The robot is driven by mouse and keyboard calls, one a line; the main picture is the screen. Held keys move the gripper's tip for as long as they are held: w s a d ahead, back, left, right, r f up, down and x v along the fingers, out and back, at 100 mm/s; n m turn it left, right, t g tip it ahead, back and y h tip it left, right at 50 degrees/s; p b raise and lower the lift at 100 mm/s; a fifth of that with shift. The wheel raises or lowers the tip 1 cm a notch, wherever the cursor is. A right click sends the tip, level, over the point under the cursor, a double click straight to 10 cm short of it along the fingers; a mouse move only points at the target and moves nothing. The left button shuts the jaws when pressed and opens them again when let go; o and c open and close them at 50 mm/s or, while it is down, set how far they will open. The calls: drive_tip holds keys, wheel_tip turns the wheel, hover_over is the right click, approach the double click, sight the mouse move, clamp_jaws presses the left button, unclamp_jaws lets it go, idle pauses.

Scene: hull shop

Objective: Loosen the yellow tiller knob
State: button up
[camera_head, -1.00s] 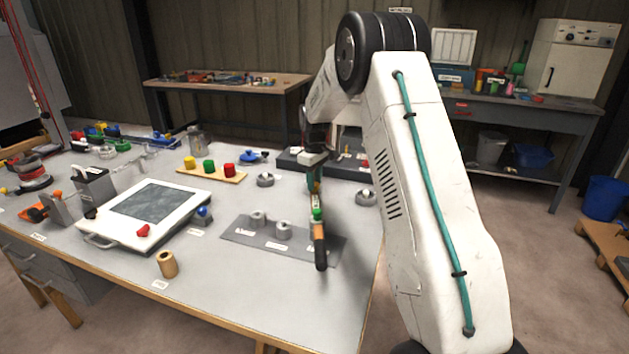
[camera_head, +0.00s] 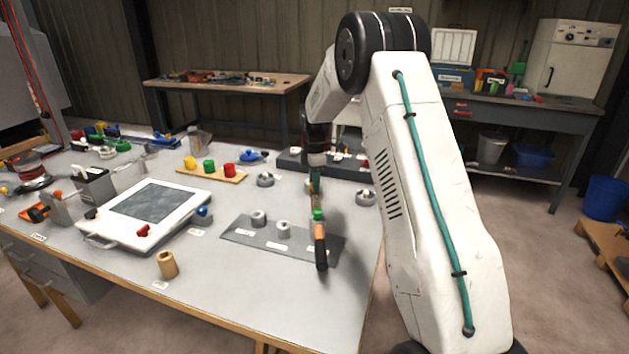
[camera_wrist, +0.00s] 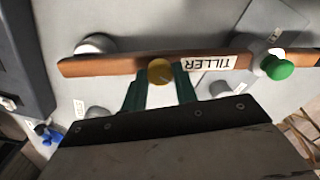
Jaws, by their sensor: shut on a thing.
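The wooden tiller (camera_wrist: 110,66), labelled TILLER, runs across the wrist view. It also shows in the head view (camera_head: 320,240), pointing towards the front of the bench, with a dark end. The yellow tiller knob (camera_wrist: 160,71) sits on it, left of the label. My gripper (camera_wrist: 161,80) is shut on the yellow knob, its green fingers on either side. In the head view my gripper (camera_head: 315,187) hides the yellow knob. A green knob (camera_wrist: 278,66) stands on the tiller farther right, and it also shows in the head view (camera_head: 319,214).
A grey plate (camera_head: 246,238) with grey posts lies left of and under the tiller. A white framed panel (camera_head: 180,187) and a tan cylinder (camera_head: 167,264) are farther left. Yellow, green and red pieces stand on a wooden strip (camera_head: 225,177). The bench front is mostly clear.

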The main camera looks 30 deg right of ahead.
drive_tip(key=shift+n, duration=0.7)
drive_tip(key=o, duration=1)
drive_tip(key=shift+c, duration=0.2)
wheel_tip(320, 180, up, 8)
drive_tip(key=shift+d+f, duration=0.1)
